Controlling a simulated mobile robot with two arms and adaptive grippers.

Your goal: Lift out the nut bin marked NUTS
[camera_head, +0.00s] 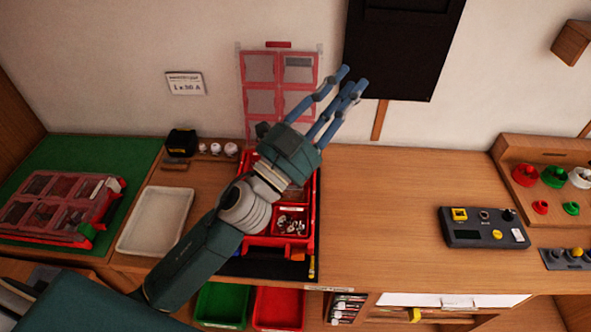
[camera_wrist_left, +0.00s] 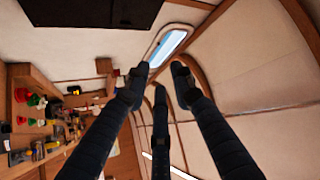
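An open red case (camera_head: 315,215) lies on the bench, with its clear lid (camera_head: 261,103) standing up against the wall. A small red bin (camera_head: 291,222) holding metal hardware sits in its front right part; a pale label strip shows there, too small to read, so I cannot confirm it says NUTS. My left arm crosses over the case and hides much of its left and back compartments. My left gripper (camera_head: 350,82) is raised past the case, pointing up and right. Its three fingers are apart and empty, as the left wrist view (camera_wrist_left: 155,85) also shows. My right gripper is out of view.
Left of the case are a white tray (camera_head: 128,247) and a closed red case (camera_head: 35,235) on a green mat. A black control box (camera_head: 485,241) and a wooden rack (camera_head: 580,204) stand right. Bench space between case and box is clear. Green and red bins (camera_head: 222,306) sit below.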

